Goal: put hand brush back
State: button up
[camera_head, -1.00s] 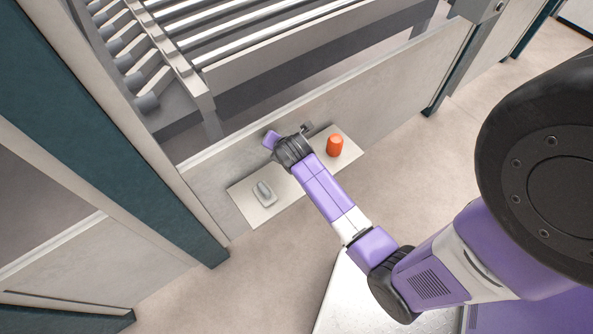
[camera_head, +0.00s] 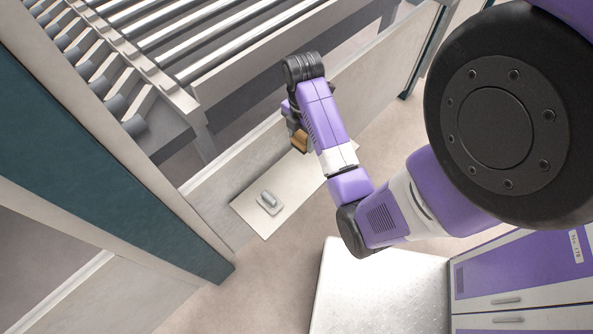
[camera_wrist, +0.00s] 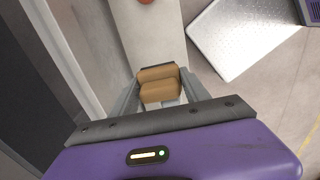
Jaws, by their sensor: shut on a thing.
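The hand brush (camera_wrist: 160,90) shows as a tan, wood-coloured block between the two fingers of my gripper (camera_wrist: 159,78) in the wrist view. My gripper is shut on it. In the head view a small tan part of the brush (camera_head: 300,141) shows below my gripper (camera_head: 294,122), beside my purple forearm. The brush appears to be held above the right part of a pale shelf (camera_head: 296,184). My arm covers much of the brush and that end of the shelf. I cannot tell the brush's bristles from its handle.
A small grey object (camera_head: 268,201) sits on the left part of the shelf. Rollers (camera_head: 185,42) lie behind the shelf's panel. A teal post (camera_head: 110,165) stands at the left.

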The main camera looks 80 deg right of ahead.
notch_tip(320, 180, down, 18)
jog(key=shift+r, duration=0.1)
jog(key=o, duration=1.2)
notch_tip(320, 180, up, 12)
jog(key=w+a+m+t+h, duration=0.3)
jog(key=a+m+t, duration=0.25)
jog(key=a, duration=1.45)
jog(key=s+a+r+m+t+y, duration=0.1)
jog(key=s+a+r+m+t, duration=0.1)
jog(key=r, duration=0.6)
jog(key=s+a+r+m+t+y, duration=0.1)
jog(key=s+a+r+m+t, duration=0.1)
jog(key=a+r, duration=0.4)
jog(key=s+a+r+m+t+y, duration=0.1)
jog(key=s+a+r+t, duration=0.3)
jog(key=r, duration=0.6)
jog(key=shift+s+m+t, duration=0.15)
jog(key=shift+m+t, duration=0.4)
jog(key=shift+t, duration=0.1)
